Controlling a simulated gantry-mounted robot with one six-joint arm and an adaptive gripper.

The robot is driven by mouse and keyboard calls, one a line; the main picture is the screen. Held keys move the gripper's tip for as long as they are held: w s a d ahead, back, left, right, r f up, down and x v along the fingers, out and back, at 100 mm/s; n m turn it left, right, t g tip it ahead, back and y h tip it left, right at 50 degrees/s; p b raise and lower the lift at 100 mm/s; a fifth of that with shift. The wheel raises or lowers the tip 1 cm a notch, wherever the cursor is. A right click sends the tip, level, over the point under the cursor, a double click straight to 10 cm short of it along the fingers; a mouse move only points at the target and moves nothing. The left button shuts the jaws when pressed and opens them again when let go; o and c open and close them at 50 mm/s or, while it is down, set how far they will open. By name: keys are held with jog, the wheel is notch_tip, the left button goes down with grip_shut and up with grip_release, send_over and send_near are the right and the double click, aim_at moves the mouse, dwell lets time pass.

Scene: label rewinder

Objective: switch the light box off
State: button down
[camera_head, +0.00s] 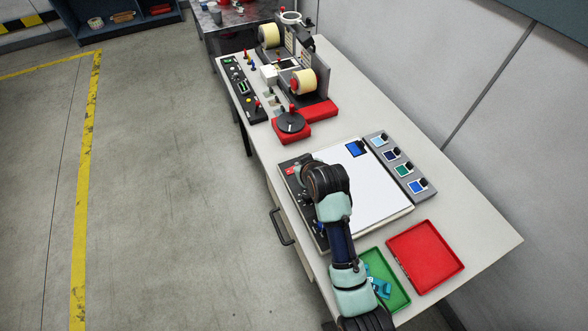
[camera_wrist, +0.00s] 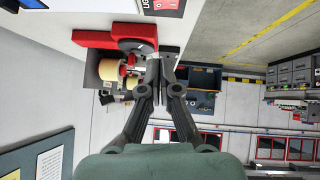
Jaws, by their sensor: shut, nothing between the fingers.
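The light box (camera_head: 375,203) lies flat on the bench with a plain white top; I cannot tell whether it is lit. A dark control strip with a red patch (camera_head: 290,170) and small knobs runs along its left edge, partly hidden by my arm. My gripper (camera_wrist: 160,70) is shut and empty in the wrist view. In the head view my arm reaches over the strip and hides the fingertips. I cannot make out the switch position.
A green tray (camera_head: 401,300) with teal pieces and an empty red tray (camera_head: 426,250) stand in front. A grey strip of colour samples (camera_head: 400,167) lies right of the light box. The rewinder, with label rolls (camera_head: 304,82) and a red-based turntable (camera_head: 291,123), stands behind.

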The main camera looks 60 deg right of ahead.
jog(key=b, duration=0.2)
send_over(291, 170)
jog(key=s, duration=0.2)
jog(key=f, duration=0.4)
jog(key=a+f, duration=0.1)
jog(key=f, duration=0.1)
jog(key=shift+w+f, duration=0.1)
jog(key=shift+f, duration=0.3)
jog(key=f, duration=0.4)
jog(key=shift+d, duration=0.35)
jog(key=shift+f, duration=0.1)
